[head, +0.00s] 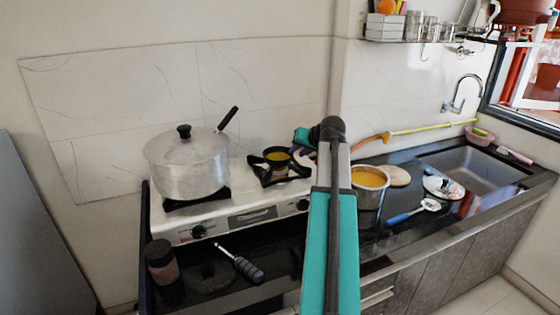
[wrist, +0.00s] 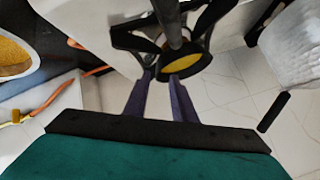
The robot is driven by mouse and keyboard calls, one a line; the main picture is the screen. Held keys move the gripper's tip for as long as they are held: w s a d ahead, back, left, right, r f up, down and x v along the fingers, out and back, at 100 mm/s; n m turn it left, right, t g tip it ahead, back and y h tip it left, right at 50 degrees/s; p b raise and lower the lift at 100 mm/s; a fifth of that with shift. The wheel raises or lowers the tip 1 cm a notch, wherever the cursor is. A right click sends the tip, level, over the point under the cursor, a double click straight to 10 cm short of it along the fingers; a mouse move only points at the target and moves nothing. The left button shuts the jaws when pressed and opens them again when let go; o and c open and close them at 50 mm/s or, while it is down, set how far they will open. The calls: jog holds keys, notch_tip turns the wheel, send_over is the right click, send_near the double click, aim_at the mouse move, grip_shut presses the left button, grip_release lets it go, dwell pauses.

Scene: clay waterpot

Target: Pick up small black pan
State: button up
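The small black pan (head: 277,151) holds something yellow and sits on the right burner of the white stove. In the wrist view the pan (wrist: 204,71) is just beyond my fingertips. My gripper (wrist: 161,76) has two purple fingers, spread with an empty gap between them. The right fingertip overlaps the pan's near rim in the picture; I cannot tell whether it touches. A dark grey bar (wrist: 167,20) runs up from the pan in the wrist view, perhaps its handle. In the head view my gripper is beside the pan's right, with its fingers mostly hidden.
A large lidded pot (head: 187,165) stands on the left burner. A steel pot of yellow food (head: 370,188) stands right of my arm. The sink (head: 470,165) is at the right.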

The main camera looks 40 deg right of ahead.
jog(key=shift+w+f, duration=0.1)
dwell(0.3)
jog(key=shift+p+x, duration=0.8)
jog(key=shift+x, duration=1.7)
jog(key=shift+d, duration=0.1)
grip_shut()
